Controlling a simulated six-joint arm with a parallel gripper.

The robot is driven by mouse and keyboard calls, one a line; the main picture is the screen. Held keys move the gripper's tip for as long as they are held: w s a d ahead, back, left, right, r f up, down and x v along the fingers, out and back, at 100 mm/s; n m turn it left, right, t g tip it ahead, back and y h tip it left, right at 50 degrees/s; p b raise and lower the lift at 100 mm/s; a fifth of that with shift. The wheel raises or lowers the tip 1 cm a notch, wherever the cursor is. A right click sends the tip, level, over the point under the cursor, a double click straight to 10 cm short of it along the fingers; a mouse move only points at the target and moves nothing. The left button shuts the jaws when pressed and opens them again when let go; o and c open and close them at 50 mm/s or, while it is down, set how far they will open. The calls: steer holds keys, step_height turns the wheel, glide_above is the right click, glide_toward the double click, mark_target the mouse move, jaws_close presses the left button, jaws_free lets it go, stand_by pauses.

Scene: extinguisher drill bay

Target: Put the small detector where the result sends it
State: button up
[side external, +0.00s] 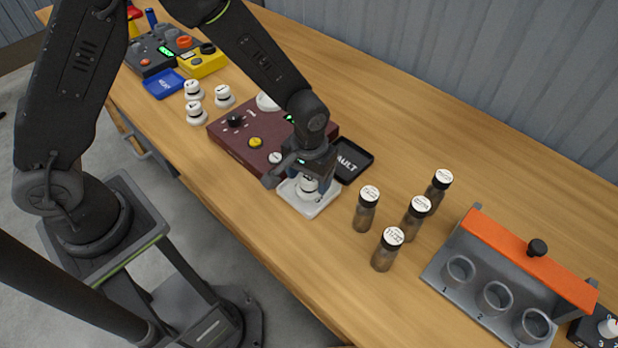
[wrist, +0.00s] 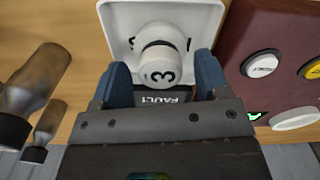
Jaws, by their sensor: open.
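A small white detector (side external: 308,187) with a dark band sits on a white square tray (side external: 322,206) in front of the maroon box. The wrist view shows the detector (wrist: 160,50) with a "3" on it, on the white tray (wrist: 115,25). My gripper (side external: 305,175) is over it, pointing down. Its two blue fingers (wrist: 161,75) are open, one on each side of the detector; I cannot tell whether they touch it. A black tray marked FAULT (side external: 362,150) lies right behind. The maroon box (side external: 232,145) has a knob, buttons and a partly hidden green display.
Three white detectors (side external: 224,96) stand left, near a blue tray (side external: 163,84), a yellow device (side external: 208,64) and a grey console (side external: 148,62). A grey rack with an orange bar (side external: 520,255) is farther right.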

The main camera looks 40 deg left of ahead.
mark_target(309, 178)
step_height(309, 178, up, 11)
steer(key=s+a+r+m+t, duration=0.2)
steer(key=s+a+r+t, duration=0.3)
steer(key=s+a+r, duration=0.7)
steer(key=shift+s+r+t, duration=0.3)
steer(key=shift+s+r, duration=1.35)
steer(key=shift+s, duration=0.45)
